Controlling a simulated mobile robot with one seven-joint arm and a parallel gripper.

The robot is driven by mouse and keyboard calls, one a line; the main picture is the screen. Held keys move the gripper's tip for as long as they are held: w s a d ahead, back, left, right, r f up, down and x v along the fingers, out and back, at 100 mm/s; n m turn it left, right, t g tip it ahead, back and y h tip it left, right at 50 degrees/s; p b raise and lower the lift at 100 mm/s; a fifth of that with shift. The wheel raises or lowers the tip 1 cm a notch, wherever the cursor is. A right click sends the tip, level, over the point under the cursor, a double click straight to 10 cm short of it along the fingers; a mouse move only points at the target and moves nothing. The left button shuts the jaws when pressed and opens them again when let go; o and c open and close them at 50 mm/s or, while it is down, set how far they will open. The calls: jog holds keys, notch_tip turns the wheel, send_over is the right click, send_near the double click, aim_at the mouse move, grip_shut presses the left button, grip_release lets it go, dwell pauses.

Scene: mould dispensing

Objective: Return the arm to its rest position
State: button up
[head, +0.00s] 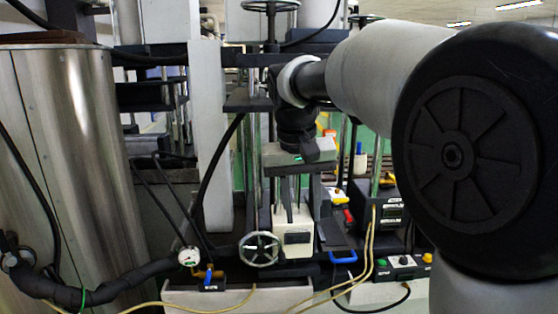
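My arm (375,75) reaches in from the right side of the head view, and its large black joint cover fills much of the right. The forearm runs left to a dark wrist (296,115) that bends downward. My gripper (291,190) hangs below the wrist in the middle of the view, pointing down among the machine's columns. It is small and dark against the machine parts, so I cannot tell whether its fingers are open or shut. I see no object clearly held in it. A white box-shaped machine part (293,238) stands just below it.
A large steel cylinder (65,150) stands at the left. A handwheel (259,249), a pressure gauge (190,257) and a black hose (110,288) are low in front. A control box (392,266) and yellow cables (370,250) lie at the lower right. Uprights crowd around the gripper.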

jog(key=s+d+f+t, duration=0.1)
jog(key=s+d, duration=0.2)
jog(key=s, duration=0.4)
jog(key=s+d+f+t+p, duration=0.1)
jog(key=s+d, duration=0.2)
jog(key=s, duration=0.4)
jog(key=s+d+f+t+y+p, duration=0.1)
jog(key=s+d, duration=0.2)
jog(key=s, duration=0.4)
jog(key=shift+s+t, duration=0.4)
jog(key=shift+d, duration=0.1)
